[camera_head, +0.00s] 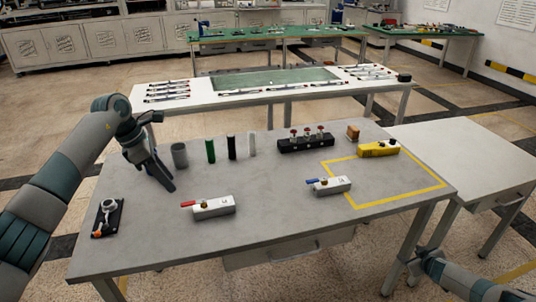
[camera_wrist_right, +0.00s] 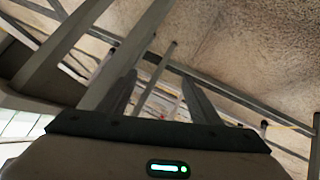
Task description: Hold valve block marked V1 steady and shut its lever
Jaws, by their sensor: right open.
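A white valve block with a red lever (camera_head: 213,207) lies on the grey table, left of centre. A second white valve block with a blue lever (camera_head: 330,186) lies further right, at the yellow outline's left edge. Their markings are too small to read, so I cannot tell which is V1. My left gripper (camera_head: 168,182) is over the table's left part, behind and left of the red-lever block, apart from it. Its jaw state is unclear. My right gripper (camera_wrist_right: 162,95) is open and empty; in the head view it is low at the right, beside the table.
A yellow block (camera_head: 378,150), a small brown block (camera_head: 352,132), a black rack with red-topped parts (camera_head: 306,142) and several cylinders (camera_head: 210,150) stand along the back. A black plate with a fitting (camera_head: 108,217) lies at left. The table's front middle is clear. A white side table (camera_head: 470,160) adjoins right.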

